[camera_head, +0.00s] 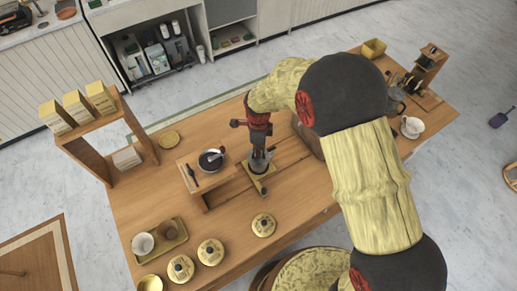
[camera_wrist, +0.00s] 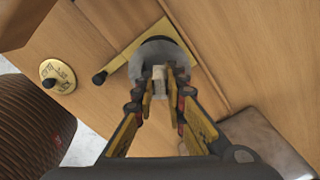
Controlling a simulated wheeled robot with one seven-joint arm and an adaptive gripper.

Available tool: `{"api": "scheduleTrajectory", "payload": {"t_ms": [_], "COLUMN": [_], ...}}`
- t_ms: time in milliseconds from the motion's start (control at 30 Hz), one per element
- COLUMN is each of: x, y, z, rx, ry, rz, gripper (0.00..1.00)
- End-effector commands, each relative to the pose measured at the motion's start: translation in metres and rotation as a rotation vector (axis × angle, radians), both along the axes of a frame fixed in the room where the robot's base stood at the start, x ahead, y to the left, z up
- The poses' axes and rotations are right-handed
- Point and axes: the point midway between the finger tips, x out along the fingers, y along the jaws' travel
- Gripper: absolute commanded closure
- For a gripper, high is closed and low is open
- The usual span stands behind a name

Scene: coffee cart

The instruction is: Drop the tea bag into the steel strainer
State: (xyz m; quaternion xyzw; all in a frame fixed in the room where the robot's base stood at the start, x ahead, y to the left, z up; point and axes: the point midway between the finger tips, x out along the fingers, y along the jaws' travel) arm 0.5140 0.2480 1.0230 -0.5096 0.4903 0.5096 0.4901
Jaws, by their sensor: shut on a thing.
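My gripper (camera_wrist: 163,85) points down in the wrist view, its fingers shut on a small pale piece, which looks like the tea bag (camera_wrist: 159,72). The fingers hide most of it. Just beneath or inside the fingertips' outline is a round grey steel vessel (camera_wrist: 150,49), which looks like the strainer, on a brass-coloured stand (camera_wrist: 127,55) with a black knob. I cannot tell whether the bag is above the rim or inside it. In the head view my gripper (camera_head: 258,152) is over the same stand (camera_head: 258,170) at the middle of the wooden table.
A dark round dish (camera_head: 211,160) sits on a small wooden riser left of the stand. Several round lidded tins, one of them here (camera_head: 263,225), stand at the table's front. A tray (camera_head: 172,247) with cups is front left. A shelf with boxes (camera_head: 77,105) stands at the left.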

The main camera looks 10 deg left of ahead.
Motion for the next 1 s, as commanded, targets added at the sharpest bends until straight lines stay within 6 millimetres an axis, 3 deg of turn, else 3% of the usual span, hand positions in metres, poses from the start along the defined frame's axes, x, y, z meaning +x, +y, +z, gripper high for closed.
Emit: {"api": "scheduleTrajectory", "payload": {"t_ms": [167,200,533,867,1000], "x": [0.0,0.0,0.0,0.0,0.0], "y": [0.0,0.0,0.0,0.0,0.0], "z": [0.0,0.0,0.0,0.002,0.013], "rx": [0.0,0.0,0.0,0.0,0.001], "ry": [0.0,0.0,0.0,0.0,-0.001], "rz": [0.0,0.0,0.0,0.0,0.0], "gripper": [0.97,0.85,0.67,0.66,0.66]}}
